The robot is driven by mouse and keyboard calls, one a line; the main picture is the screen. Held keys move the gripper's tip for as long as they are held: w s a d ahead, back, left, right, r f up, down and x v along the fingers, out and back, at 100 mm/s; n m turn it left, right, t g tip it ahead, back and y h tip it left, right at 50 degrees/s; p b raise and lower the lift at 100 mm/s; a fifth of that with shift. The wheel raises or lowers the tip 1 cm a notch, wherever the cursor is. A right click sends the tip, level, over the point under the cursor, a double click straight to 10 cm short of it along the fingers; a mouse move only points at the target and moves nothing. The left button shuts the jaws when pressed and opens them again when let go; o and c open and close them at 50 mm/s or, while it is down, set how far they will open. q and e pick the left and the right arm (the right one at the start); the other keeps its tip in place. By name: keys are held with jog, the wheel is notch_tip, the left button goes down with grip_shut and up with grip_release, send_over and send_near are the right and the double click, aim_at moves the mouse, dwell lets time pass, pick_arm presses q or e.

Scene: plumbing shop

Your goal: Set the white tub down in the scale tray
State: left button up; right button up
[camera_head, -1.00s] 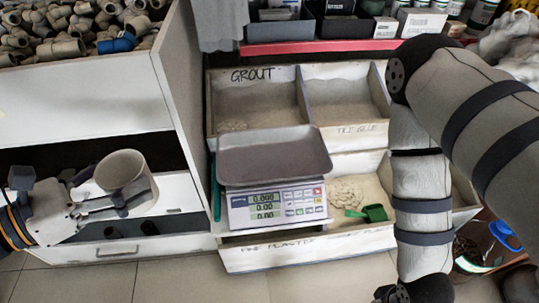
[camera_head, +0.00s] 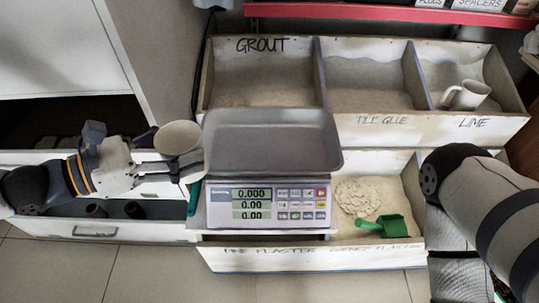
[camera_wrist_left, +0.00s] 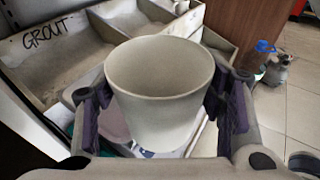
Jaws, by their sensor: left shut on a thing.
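The white tub (camera_head: 180,137) is in my left gripper (camera_head: 176,160), just left of the scale tray in the head view. In the left wrist view the tub (camera_wrist_left: 160,95) stands between the two fingers of my left gripper (camera_wrist_left: 160,112), which is shut on it; its open mouth faces the camera. The grey metal scale tray (camera_head: 270,140) looks empty and sits on the scale (camera_head: 267,205), whose display reads zeros. The tub and the tray appear apart or nearly touching at the tray's left edge; I cannot tell the height between them. My right gripper is not in view.
Bins marked grout (camera_head: 262,80), tile glue and lime stand behind the scale. A white mug (camera_head: 466,95) lies in the lime bin. A green scoop (camera_head: 384,227) lies in the front bin. My right arm fills the right side. An open drawer (camera_head: 100,228) is below my left arm.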

pick_arm(q)
jog(key=w+d+f+b, duration=0.1)
jog(key=w+d+b, duration=0.3)
jog(key=w+b, duration=0.45)
jog(key=b, duration=0.7)
send_over(268, 148)
notch_tip(268, 148, down, 13)
jog(key=shift+s+r, duration=0.1)
jog(key=shift+r, duration=0.3)
jog(key=shift+f, duration=0.15)
jog(key=o, duration=1)
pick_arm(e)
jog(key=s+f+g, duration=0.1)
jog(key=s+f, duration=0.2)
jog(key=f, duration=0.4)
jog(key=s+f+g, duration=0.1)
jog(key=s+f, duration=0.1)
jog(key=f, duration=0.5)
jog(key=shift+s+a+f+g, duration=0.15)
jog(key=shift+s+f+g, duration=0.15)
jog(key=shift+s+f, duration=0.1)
